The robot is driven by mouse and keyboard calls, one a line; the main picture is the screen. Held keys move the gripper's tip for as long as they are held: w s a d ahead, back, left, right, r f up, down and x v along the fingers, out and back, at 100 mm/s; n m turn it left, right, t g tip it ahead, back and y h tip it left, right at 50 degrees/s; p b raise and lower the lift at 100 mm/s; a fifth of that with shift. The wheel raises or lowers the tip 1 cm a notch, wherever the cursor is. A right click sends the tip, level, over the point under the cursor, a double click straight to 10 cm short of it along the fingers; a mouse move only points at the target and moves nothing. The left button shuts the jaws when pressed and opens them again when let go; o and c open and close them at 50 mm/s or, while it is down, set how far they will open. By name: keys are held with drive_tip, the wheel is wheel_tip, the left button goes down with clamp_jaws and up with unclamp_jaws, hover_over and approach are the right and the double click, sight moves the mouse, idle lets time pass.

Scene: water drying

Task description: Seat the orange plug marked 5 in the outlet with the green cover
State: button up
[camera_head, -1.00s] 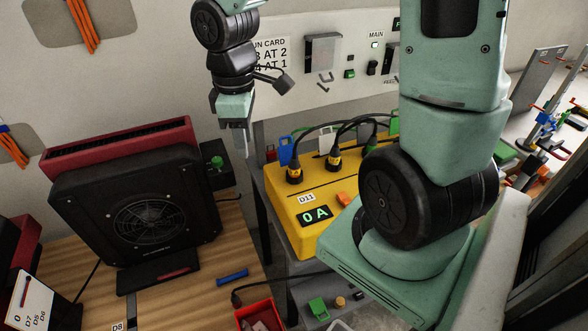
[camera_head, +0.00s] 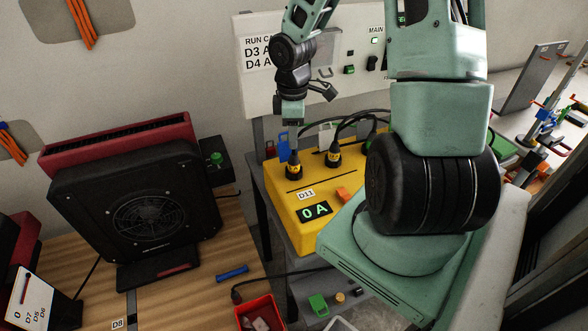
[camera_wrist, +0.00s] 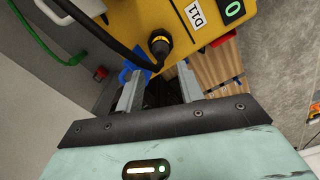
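A yellow outlet box (camera_head: 285,205) labelled D11 reads 0 A. Two black plugs with yellow-orange bands stand upright in it: a left plug (camera_head: 293,172) and a second plug (camera_head: 333,158). Their numbers are too small to read. My gripper (camera_head: 292,136) is just above the left plug. In the wrist view my gripper (camera_wrist: 160,76) has its fingers apart with nothing held, and a banded plug (camera_wrist: 159,44) shows just beyond the fingertips.
A blue cover (camera_head: 283,146) stands behind the left plug, and an orange piece (camera_head: 342,194) sits at the box's front right. A black fan unit (camera_head: 140,215) stands on the wooden table at left.

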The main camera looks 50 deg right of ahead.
sight(294, 154)
wheel_tip(294, 154, down, 8)
drive_tip(key=shift+s+f+b, duration=0.15)
drive_tip(key=shift+f+b, duration=0.05)
drive_tip(key=shift+b, duration=0.2)
drive_tip(key=c, duration=0.8)
